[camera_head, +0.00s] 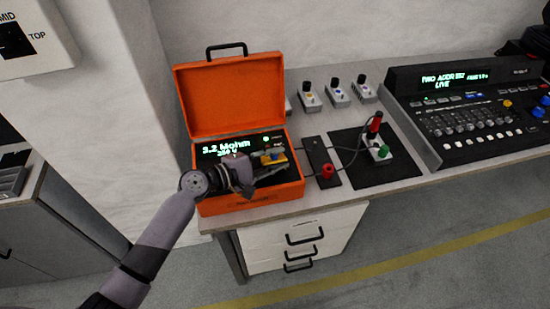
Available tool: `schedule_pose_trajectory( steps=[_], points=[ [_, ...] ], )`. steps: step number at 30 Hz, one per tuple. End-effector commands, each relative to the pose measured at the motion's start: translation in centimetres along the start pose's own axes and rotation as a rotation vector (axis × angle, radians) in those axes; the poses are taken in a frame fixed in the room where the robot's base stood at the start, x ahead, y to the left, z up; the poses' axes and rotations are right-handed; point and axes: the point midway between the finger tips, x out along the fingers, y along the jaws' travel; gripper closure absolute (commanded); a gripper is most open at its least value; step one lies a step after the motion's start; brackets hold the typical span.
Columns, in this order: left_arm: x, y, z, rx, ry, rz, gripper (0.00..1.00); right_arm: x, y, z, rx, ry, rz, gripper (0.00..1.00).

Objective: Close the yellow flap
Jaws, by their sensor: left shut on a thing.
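An orange tester case (232,104) stands on the bench with its lid raised. Its dark panel shows a lit display (226,148) reading about 3.2 Mohm. My left arm comes in from the lower left, over the case's front. My left gripper (268,161) is over the right part of the panel. It is shut on the small yellow flap (275,156), with a bit of blue beside it. The fingers hide much of the flap, so its exact angle is hard to tell. My right gripper is out of view.
A dark strip with a red plug (327,171) lies right of the case. A black mat (357,145) holds a grey block with red and green plugs, with cables running nearby. Small knob boxes (337,95) stand behind. A lighting console (465,110) fills the right.

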Motion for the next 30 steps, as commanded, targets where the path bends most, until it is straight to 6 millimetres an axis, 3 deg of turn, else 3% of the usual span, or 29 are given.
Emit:
schedule_pose_trajectory(
  steps=[1,5,6,11,23,30],
  points=[
    [-0.1,1.2,0.0,0.01,0.004,0.022,1.0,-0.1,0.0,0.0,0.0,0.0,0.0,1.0],
    [-0.1,1.2,0.0,0.01,0.004,0.022,1.0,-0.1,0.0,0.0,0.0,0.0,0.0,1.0],
    [0.0,1.1,0.0,0.01,0.004,0.022,0.76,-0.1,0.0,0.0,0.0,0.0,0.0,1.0],
    [0.0,0.8,0.0,0.006,0.003,0.015,0.65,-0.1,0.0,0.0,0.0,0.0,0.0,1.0],
    [-0.7,0.2,-0.1,0.001,0.003,0.006,0.65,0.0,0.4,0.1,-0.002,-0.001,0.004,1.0],
    [-5.2,0.2,-0.1,0.003,0.004,0.005,0.65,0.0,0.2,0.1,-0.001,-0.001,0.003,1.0]
  ],
)
